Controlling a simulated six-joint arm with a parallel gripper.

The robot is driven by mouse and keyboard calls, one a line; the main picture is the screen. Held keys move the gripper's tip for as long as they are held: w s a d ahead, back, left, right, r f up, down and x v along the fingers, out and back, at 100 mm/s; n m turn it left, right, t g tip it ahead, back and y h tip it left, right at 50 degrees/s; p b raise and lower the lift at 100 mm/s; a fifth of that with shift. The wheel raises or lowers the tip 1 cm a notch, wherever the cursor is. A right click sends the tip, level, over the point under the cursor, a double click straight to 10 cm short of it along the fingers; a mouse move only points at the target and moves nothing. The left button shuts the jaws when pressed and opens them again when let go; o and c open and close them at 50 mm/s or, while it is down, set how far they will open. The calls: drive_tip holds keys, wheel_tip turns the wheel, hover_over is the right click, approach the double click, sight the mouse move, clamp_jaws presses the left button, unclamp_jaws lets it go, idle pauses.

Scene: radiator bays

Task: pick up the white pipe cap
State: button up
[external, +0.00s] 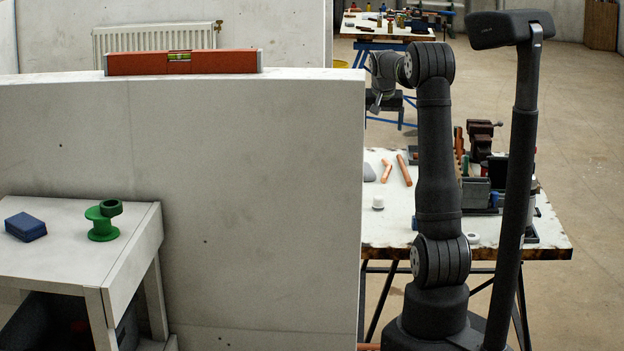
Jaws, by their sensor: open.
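A small white cylinder (378,202), which looks like the white pipe cap, stands on the light worktable (385,232) near its left side. My gripper (374,103) is raised well above the table and beyond the cap, at the end of my bent arm. It is open, small and partly blurred in this view; I see nothing held in it. The cap is in full view and apart from the gripper.
Copper pipe pieces (404,171) and a grey piece (369,173) lie behind the cap. A white round object (473,239) sits right of my arm. Grey bins (475,191) and a vise (481,139) crowd the right. A partition wall (250,180) hides the table's left part.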

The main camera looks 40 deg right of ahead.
drive_tip(key=c, duration=0.4)
drive_tip(key=m+g+h, duration=0.1)
drive_tip(key=m+g, duration=0.1)
drive_tip(key=m, duration=0.3)
approach(378, 198)
drive_tip(key=x, duration=0.4)
drive_tip(key=shift+d, duration=0.2)
drive_tip(key=shift+x, duration=3.3)
